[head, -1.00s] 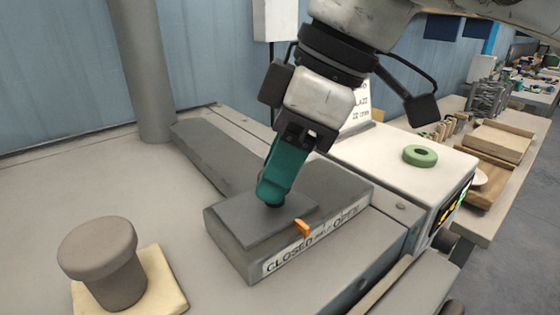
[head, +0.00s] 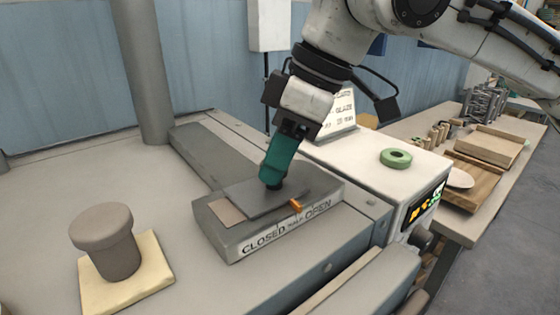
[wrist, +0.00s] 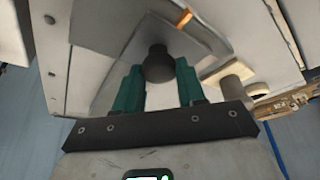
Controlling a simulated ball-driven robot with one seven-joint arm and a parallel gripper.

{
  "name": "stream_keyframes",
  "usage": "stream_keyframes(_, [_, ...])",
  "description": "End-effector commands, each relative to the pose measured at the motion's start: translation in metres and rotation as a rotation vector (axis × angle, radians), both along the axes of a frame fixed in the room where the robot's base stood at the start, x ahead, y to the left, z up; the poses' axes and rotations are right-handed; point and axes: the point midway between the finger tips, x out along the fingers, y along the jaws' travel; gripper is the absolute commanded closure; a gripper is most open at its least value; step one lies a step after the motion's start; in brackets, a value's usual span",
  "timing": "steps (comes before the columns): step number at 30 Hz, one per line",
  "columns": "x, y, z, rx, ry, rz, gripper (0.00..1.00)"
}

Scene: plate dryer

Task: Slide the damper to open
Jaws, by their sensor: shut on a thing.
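The damper is a dark grey sliding plate (head: 262,205) on a grey housing (head: 225,238). Its orange pointer (head: 296,205) stands above the label strip (head: 288,229), between HALF and OPEN. A brownish patch (head: 227,211) is exposed at the plate's left end. My gripper (head: 273,182) has teal fingers shut on the damper's dark knob, tilted over the plate. The wrist view shows the round knob (wrist: 158,63) between the two fingers, with the orange pointer (wrist: 183,18) beyond it. The fingers partly hide the knob in the head view.
A brown-grey knob-shaped block (head: 104,242) stands on a cream pad (head: 150,272) at left. A green ring (head: 395,158) lies on the white box (head: 360,155) at right. A vertical pipe (head: 145,70) rises behind. The bench top around the housing's left is clear.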

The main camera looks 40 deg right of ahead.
Motion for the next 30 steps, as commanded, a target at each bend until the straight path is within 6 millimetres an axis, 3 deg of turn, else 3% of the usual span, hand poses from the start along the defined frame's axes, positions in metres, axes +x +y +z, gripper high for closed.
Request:
stream_keyframes(10, [0.006, -0.027, 0.004, 0.002, -0.009, -0.004, 1.00])
stream_keyframes(21, [0.006, -0.032, 0.003, -0.004, -0.008, -0.006, 1.00])
stream_keyframes(22, [0.006, -0.033, 0.003, -0.004, -0.008, -0.006, 0.60])
stream_keyframes(30, [0.005, -0.031, 0.001, -0.003, -0.004, -0.003, 0.36])
